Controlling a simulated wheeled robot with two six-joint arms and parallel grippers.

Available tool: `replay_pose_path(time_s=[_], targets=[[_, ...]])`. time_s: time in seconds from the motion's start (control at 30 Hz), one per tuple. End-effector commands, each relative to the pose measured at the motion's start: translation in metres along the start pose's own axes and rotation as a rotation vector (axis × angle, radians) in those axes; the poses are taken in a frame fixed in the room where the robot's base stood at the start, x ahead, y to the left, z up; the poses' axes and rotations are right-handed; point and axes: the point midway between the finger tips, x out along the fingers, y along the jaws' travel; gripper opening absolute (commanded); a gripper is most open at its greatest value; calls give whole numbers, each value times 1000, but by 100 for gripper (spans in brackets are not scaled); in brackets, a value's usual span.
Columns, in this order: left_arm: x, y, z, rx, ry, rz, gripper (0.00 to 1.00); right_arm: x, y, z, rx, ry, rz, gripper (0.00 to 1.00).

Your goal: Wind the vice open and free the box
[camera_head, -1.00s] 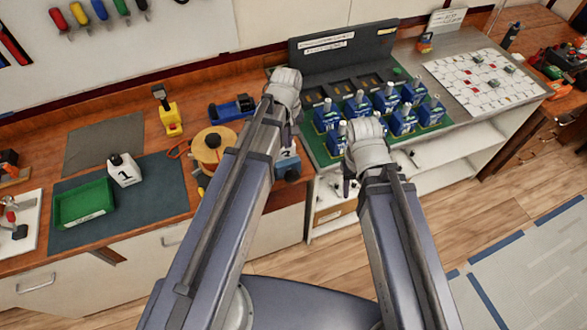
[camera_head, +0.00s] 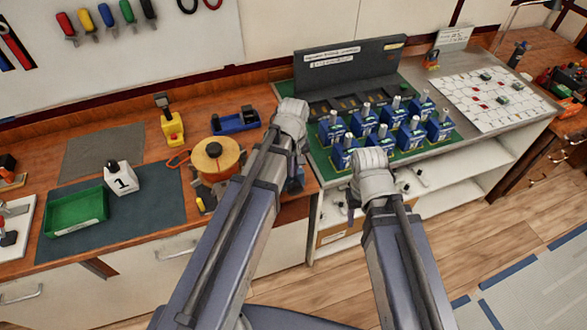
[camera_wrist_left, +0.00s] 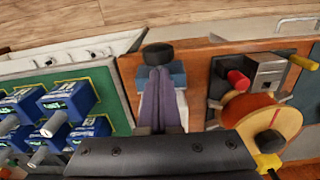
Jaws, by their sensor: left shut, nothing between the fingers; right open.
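A blue block with a dark round knob (camera_wrist_left: 158,54) sits at the front edge of the wooden bench in the left wrist view. It looks like the vice, but my fingers cover much of it. My left gripper (camera_wrist_left: 160,75) is shut and empty, its fingers overlapping the block; I cannot tell whether they touch. In the head view my left arm hides most of this spot. My right gripper (camera_head: 351,200) is open and points down in front of the green mat. I cannot make out a box held in jaws. A white box marked 1 (camera_head: 122,178) stands on the dark mat.
An orange spool (camera_head: 215,158) stands beside my left arm, with a red-knobbed device (camera_wrist_left: 238,80) next to it. Several blue breakers (camera_head: 380,140) stand on the green mat. A green tray (camera_head: 76,212) and a yellow tool (camera_head: 172,128) are further left.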

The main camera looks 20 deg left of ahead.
Motion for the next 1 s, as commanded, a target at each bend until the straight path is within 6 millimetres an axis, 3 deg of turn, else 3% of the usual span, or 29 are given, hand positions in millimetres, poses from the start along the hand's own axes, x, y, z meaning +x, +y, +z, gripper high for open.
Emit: replay_pose_path(time_s=[0.03,0.27,0.33,0.5,0.87,1.0], targets=[[16,0,0,0,0,0,0,16,-2,-1,0,0,0,50],[48,0,0,0,0,0,0,48,-5,-3,1,0,0,50],[38,2,-20,-3,1,0,0,38,-4,-2,1,0,0,50],[38,1,-38,-1,0,0,0,38,-4,-2,1,0,0,50],[38,0,-40,0,0,0,0,38,-4,-2,1,0,0,50],[38,1,-53,-2,0,0,0,38,-4,-2,1,0,0,50]])
